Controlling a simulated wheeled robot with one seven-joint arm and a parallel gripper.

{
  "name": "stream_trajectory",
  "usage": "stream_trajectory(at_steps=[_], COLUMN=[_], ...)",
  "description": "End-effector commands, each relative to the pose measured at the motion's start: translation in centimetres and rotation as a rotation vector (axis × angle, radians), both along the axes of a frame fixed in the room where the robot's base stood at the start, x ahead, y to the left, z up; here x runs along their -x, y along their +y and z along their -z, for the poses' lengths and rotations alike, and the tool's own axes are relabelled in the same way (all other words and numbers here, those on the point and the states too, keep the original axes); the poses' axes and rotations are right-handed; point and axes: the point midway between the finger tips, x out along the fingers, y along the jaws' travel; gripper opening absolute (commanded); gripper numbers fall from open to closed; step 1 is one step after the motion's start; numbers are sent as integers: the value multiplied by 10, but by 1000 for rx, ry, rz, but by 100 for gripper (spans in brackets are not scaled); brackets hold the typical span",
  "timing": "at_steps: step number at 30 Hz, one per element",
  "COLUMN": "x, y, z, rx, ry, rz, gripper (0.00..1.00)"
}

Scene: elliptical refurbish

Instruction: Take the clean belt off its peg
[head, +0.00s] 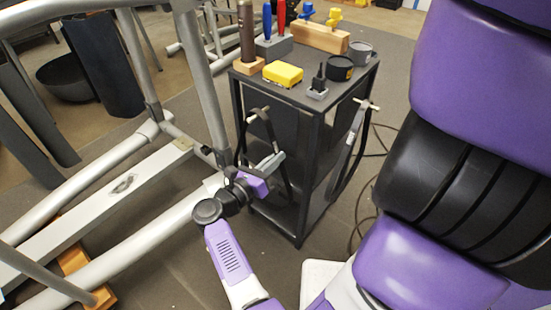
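Two dark belts hang in long loops from pegs on a black cart. One belt (286,183) hangs on the front-left side from a pale peg (254,115). The other belt (346,156) hangs on the right side from another pale peg (367,104) and looks greyer. I cannot tell from their surfaces which one is clean. My gripper (275,161) is at the front-left belt, below its peg, with its grey fingers beside or over the belt's right strand. The fingers are small and overlap the belt, so their opening and any grip are unclear.
The black cart (310,112) carries a yellow box (283,73), a brown cylinder (246,35), a dark cup (340,68) and tools. A grey tubular machine frame (120,238) fills the left, close to my arm. Cables (361,215) lie on the floor right of the cart.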

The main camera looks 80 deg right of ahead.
Motion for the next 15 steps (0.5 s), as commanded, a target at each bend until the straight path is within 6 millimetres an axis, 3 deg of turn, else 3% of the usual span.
stream_trajectory(at_steps=[15], x=[0], y=[0], z=[-10], rx=[1], ry=[0], rz=[0], gripper=[0])
